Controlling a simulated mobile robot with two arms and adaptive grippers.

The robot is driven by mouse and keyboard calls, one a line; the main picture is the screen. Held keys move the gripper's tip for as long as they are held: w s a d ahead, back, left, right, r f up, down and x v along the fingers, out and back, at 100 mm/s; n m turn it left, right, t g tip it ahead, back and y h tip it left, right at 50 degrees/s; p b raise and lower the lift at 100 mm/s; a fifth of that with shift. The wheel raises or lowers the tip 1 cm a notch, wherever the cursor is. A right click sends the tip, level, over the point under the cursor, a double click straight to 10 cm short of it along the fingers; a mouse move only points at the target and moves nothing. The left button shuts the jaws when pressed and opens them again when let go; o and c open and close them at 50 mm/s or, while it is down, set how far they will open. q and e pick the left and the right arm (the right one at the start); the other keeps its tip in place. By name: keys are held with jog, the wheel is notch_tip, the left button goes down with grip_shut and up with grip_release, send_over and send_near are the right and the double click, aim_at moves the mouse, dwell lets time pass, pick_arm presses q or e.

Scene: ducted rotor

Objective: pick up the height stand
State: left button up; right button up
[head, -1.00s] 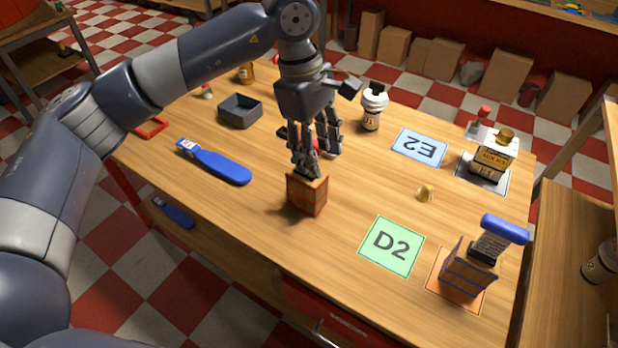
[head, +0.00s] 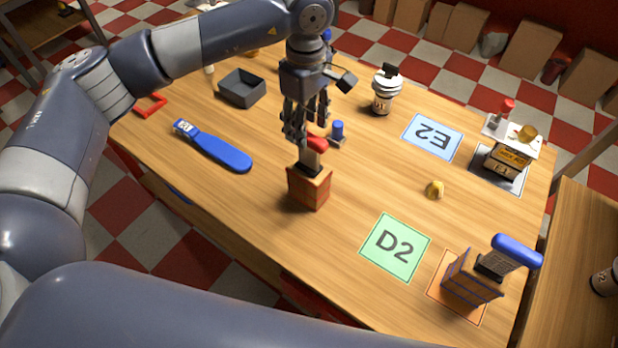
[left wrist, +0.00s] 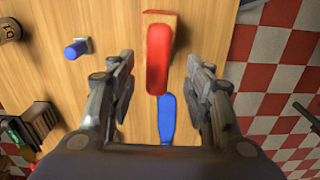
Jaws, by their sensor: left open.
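A reddish-brown block (head: 309,188) stands on the table with a dark post and a red handle (head: 317,144) on top. I take it to be the height stand, though no label shows. My left gripper (head: 306,132) is open just above the red handle. In the left wrist view the red handle (left wrist: 158,58) lies ahead, between the lines of the two apart fingers of the left gripper (left wrist: 165,85), with nothing held. My right gripper is not in view.
A blue paddle (head: 214,147) and a dark tray (head: 242,88) lie left. A small blue-topped piece (head: 338,133) stands close behind the block. The green D2 mat (head: 395,247), blue E2 mat (head: 432,136) and a blue-handled block (head: 473,280) are to the right.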

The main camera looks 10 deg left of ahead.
aim_at(309, 134)
pick_arm(q)
jog(key=f, duration=0.1)
jog(key=f+p, duration=0.1)
jog(key=f, duration=0.1)
jog(key=shift+d+f+p, duration=0.2)
jog(key=shift+d+p, duration=0.05)
jog(key=shift+p, duration=0.1)
jog(key=shift+f, duration=0.3)
jog(key=shift+w+f, duration=0.1)
jog(key=shift+c, duration=0.6)
grip_shut()
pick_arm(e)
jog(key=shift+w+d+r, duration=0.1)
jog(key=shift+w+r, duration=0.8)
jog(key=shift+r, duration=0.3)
